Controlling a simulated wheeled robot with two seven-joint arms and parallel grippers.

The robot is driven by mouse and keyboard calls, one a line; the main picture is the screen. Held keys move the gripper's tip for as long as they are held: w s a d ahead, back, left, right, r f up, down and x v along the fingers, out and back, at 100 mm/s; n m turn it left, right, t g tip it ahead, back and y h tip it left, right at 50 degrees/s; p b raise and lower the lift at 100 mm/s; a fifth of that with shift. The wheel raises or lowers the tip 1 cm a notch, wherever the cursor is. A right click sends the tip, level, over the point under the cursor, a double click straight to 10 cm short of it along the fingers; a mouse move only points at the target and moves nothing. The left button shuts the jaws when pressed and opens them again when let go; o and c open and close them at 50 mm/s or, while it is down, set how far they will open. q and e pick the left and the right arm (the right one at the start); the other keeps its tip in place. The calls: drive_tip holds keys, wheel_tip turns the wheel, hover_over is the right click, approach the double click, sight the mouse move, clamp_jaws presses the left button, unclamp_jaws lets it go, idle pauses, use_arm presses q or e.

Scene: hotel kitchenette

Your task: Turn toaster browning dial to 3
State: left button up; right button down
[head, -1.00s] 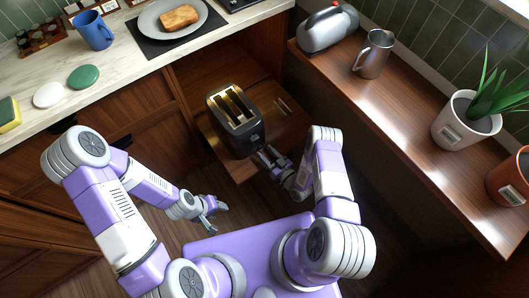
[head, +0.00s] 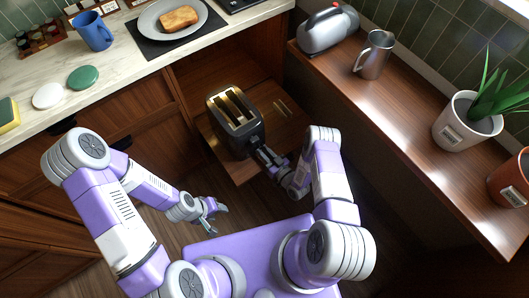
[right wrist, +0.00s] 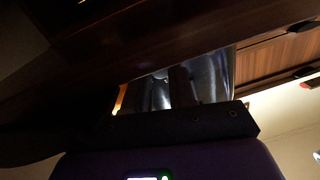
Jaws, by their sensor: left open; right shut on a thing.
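The toaster (head: 234,122), black with two bright slots on top, stands on a low pull-out wooden shelf. Its shiny face (right wrist: 210,72) fills the middle of the dark right wrist view. My right gripper (head: 261,152) is at the toaster's near lower right face; it also shows in the right wrist view (right wrist: 172,88) against that face. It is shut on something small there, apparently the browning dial. The dial and its numbers are hidden by the gripper, so its setting cannot be read. My left gripper (head: 216,209) is open and empty, low in front of the cabinets, away from the toaster.
The wooden shelf (head: 283,108) has bare room right of the toaster. A counter (head: 125,72) at upper left holds a blue mug (head: 92,31) and a toast plate (head: 150,28).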

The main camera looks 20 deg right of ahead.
drive_tip(key=shift+n, duration=0.3)
drive_tip(key=n+p, duration=0.1)
drive_tip(key=n, duration=0.2)
drive_tip(key=shift+n, duration=0.4)
drive_tip(key=n+p, duration=0.1)
drive_tip(key=n, duration=0.2)
drive_tip(key=shift+s+a+r+g+h+p, duration=0.1)
drive_tip(key=shift+g+h+p, duration=0.2)
drive_tip(key=shift+p, duration=0.05)
drive_tip(key=n+p, duration=0.1)
drive_tip(key=n, duration=0.2)
drive_tip(key=shift+n, duration=0.4)
drive_tip(key=shift+n+h+p, duration=0.5)
drive_tip(key=shift+n+p, duration=0.15)
drive_tip(key=shift+n, duration=1.05)
drive_tip(key=c, duration=0.9)
unclamp_jaws()
drive_tip(key=shift+c, duration=0.2)
